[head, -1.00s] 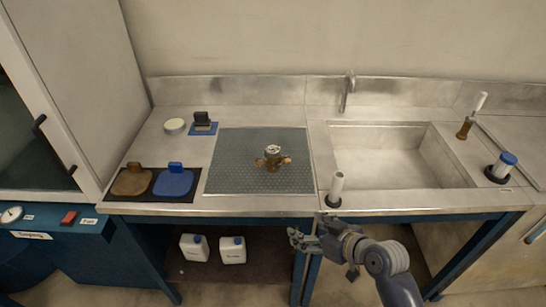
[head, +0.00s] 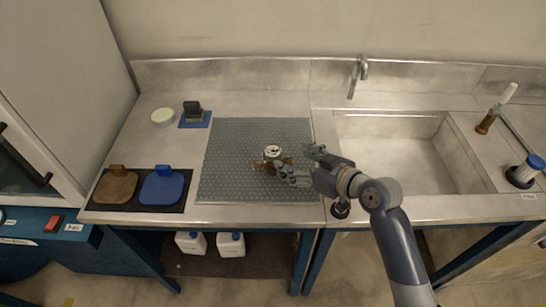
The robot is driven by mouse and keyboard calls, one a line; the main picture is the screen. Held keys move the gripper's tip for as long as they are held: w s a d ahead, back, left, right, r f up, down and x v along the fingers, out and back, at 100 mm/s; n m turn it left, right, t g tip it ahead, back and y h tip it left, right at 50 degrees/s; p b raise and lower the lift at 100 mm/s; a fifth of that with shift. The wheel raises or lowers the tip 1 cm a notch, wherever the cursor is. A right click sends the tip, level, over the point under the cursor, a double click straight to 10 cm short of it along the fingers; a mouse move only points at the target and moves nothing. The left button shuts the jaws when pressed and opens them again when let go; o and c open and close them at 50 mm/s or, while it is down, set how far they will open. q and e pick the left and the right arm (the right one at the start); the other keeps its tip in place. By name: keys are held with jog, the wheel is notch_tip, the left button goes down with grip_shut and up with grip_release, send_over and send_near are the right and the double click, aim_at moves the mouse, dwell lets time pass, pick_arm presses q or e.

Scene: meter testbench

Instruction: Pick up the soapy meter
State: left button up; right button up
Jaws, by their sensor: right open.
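The meter (head: 272,153) stands on the grey perforated mat (head: 235,180) in the middle of the counter. It has a brass body with fittings at its sides and a pale round top; its right side is partly hidden by my gripper. I cannot make out soap on it at this size. My right gripper (head: 296,166) is open, its fingers just right of the meter and pointing left at it. I cannot tell whether they touch it. My left gripper is not in view.
Left of the mat are a brown pad (head: 116,187), a blue pad (head: 163,187), a black block on a blue base (head: 194,114) and a round pale dish (head: 162,117). The sink (head: 400,150) with its faucet (head: 357,76) lies right. Brushes (head: 496,108) (head: 525,171) stand far right.

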aim_at(274, 152)
jog(key=x, duration=0.3)
jog(key=shift+s+a+r, duration=0.1)
jog(key=shift+a+r, duration=0.05)
jog(key=shift+a, duration=0.1)
jog(key=shift+w+a, duration=0.1)
jog(key=shift+w, duration=0.1)
jog(key=shift+w+a+f+p, duration=0.1)
jog(key=shift+w+f+p, duration=0.1)
jog(key=shift+p, duration=0.2)
jog(key=p+x, duration=0.1)
jog(key=x, duration=0.2)
jog(key=shift+w+a, duration=0.2)
jog(key=shift+a, duration=0.25)
jog(key=shift+w+a+f+p, duration=0.3)
jog(key=shift+w, duration=0.1)
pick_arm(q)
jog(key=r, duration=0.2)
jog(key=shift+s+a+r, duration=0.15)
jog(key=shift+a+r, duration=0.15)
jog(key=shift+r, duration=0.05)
pick_arm(e)
jog(key=shift+s, duration=0.1)
jog(key=shift+c, duration=0.3)
jog(key=c, duration=1.4)
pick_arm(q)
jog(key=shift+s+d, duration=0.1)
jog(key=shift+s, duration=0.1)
pick_arm(e)
jog(key=shift+r, duration=0.1)
jog(key=shift+c, duration=0.4)
